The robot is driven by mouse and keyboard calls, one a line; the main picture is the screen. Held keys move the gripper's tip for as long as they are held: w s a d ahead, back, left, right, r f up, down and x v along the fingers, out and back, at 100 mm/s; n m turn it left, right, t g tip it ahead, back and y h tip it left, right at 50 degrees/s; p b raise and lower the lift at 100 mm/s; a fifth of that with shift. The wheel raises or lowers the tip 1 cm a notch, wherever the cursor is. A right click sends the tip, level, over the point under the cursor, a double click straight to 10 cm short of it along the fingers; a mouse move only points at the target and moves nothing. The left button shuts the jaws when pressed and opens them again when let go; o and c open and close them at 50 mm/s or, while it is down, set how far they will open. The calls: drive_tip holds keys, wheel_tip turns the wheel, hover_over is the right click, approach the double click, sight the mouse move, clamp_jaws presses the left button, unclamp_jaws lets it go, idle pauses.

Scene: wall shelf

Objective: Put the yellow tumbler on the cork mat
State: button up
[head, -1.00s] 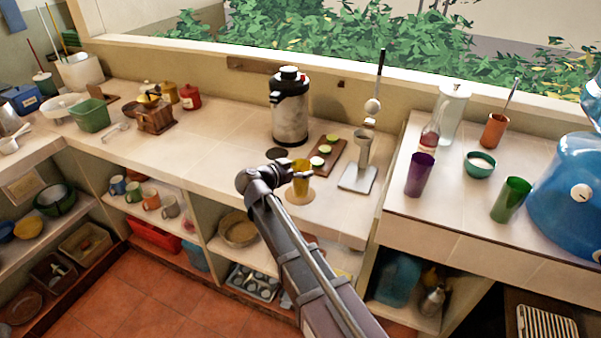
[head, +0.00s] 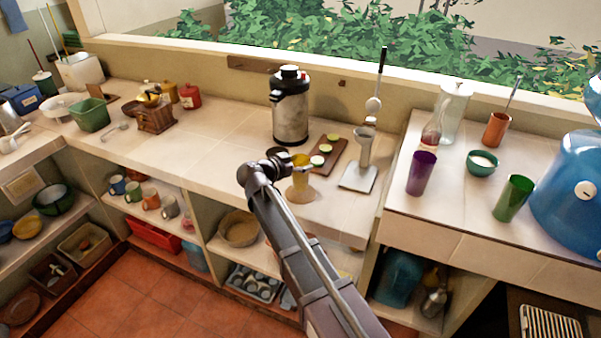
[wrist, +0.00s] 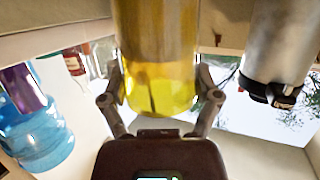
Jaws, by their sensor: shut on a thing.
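The yellow tumbler (head: 300,160) is between the fingers of my gripper (head: 289,163), at the front of the counter in the head view. In the wrist view, which looks upside down, the clear yellow tumbler (wrist: 158,60) fills the middle. The fingers of my gripper (wrist: 160,95) are shut on its two sides. The pale round cork mat (head: 300,195) lies near the counter's front edge, just below the tumbler in the head view. The tumbler and gripper cover part of it. I cannot tell whether the tumbler touches the mat.
A steel flask (head: 291,108) stands behind the gripper. A brown board (head: 335,160) with green-edged slices and a grey stand (head: 358,178) are to the right. A purple tumbler (head: 421,173) and a green tumbler (head: 513,198) stand on the right counter.

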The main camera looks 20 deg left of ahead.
drive_tip(key=shift+f+b, duration=1)
drive_tip(key=shift+f, duration=0.25)
drive_tip(key=shift+f, duration=0.2)
drive_tip(key=o, duration=1.1)
drive_tip(key=shift+r, duration=0.1)
drive_tip(key=shift+o, duration=0.2)
drive_tip(key=shift+r, duration=0.15)
drive_tip(key=shift+s+r, duration=0.1)
drive_tip(key=shift+s, duration=0.1)
drive_tip(key=p+v, duration=0.3)
drive_tip(key=v, duration=0.8)
drive_tip(key=shift+s+a+p, duration=0.2)
drive_tip(key=shift+s+p, duration=0.1)
